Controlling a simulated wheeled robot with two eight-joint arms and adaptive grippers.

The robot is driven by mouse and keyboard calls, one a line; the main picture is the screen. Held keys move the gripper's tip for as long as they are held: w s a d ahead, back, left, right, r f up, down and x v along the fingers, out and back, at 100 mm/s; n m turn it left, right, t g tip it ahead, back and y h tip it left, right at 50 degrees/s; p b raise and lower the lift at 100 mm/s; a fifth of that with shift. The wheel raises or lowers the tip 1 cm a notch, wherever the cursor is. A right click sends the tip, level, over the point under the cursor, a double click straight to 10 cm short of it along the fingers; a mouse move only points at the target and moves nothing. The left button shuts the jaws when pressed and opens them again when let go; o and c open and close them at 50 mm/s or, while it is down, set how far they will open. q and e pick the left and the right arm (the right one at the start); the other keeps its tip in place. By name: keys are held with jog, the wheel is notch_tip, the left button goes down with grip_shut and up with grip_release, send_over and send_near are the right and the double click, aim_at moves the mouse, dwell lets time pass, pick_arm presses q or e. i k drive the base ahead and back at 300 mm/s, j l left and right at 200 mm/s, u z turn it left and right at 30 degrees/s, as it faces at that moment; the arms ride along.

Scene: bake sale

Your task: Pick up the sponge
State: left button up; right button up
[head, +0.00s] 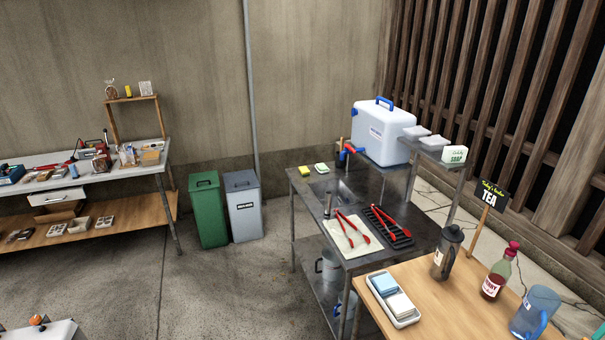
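A small yellow block (305,170) that looks like a sponge lies at the back left corner of the dark metal sink table (300,192). A pale green and white block (321,168) lies just to its right, close beside it. A white tray (404,321) on the wooden table holds a blue block (384,283) and a cream block (401,304); I cannot tell what they are made of.
The sink table also bears red tongs (353,227) and a black rack (392,238). A white cooler (382,133) stands behind. A bottle (495,274) and blue jug (535,312) stand at right. Green (207,213) and grey (243,210) bins stand left; floor in front is clear.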

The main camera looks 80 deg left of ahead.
aim_at(304, 171)
jog(key=u, duration=2.75)
jog(key=i+j, duration=0.15)
jog(key=i, duration=0.4)
jog(key=i+j, duration=0.2)
jog(key=i, duration=0.35)
jog(key=i+j, duration=0.15)
jog(key=i, duration=0.4)
jog(key=i+j, duration=0.2)
jog(key=i, duration=0.35)
jog(key=i+j, duration=0.15)
jog(key=i, duration=0.3)
jog(key=i+j+z, duration=0.15)
jog(key=i, duration=0.25)
jog(key=i+j, duration=0.2)
jog(key=i, duration=0.25)
jog(key=i+j+z, duration=0.15)
jog(key=i, duration=0.3)
jog(key=j+z, duration=0.1)
jog(key=z, duration=0.8)
